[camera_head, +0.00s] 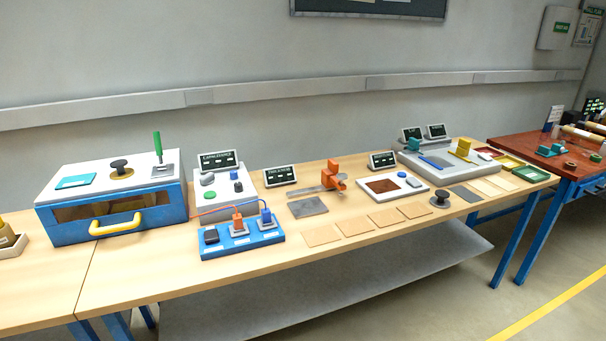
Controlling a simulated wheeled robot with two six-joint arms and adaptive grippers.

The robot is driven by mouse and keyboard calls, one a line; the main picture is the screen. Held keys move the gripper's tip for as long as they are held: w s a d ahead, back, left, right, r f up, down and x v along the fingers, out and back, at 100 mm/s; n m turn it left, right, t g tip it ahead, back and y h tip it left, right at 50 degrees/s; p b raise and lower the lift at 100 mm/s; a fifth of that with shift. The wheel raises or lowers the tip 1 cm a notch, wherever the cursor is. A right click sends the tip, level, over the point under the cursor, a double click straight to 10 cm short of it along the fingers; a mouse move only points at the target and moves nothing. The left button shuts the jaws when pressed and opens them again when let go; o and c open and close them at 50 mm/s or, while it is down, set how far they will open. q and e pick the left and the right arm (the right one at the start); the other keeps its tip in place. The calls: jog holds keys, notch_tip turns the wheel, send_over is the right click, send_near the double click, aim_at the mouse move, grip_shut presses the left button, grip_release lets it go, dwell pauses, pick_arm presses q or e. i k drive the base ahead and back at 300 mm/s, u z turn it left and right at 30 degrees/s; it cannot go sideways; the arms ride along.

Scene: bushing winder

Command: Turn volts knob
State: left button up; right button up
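No knob in view carries a readable volts label, so I cannot tell which one is the volts knob. A black round knob with a tan ring (121,168) sits on the white top of a blue cabinet (120,215) at the left. A green-handled lever (158,147) stands upright at the right of that top. A white panel with a grey knob and coloured buttons (226,187) lies right of the cabinet, under a dark display (219,161). Another dark knob-shaped piece (440,199) stands near the table's front edge. Neither of my grippers is in view.
A blue terminal block (241,242) with orange and blue plugs and wires sits near the wooden table's front edge (150,285). Several tan sheets, an orange caliper-like tool (334,179) and a grey fixture (450,160) lie to the right. A red-brown table (540,157) stands at far right.

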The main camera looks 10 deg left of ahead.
aim_at(237, 186)
jog(key=z, duration=0.2)
jog(key=i, duration=1.4)
jog(key=u, duration=0.95)
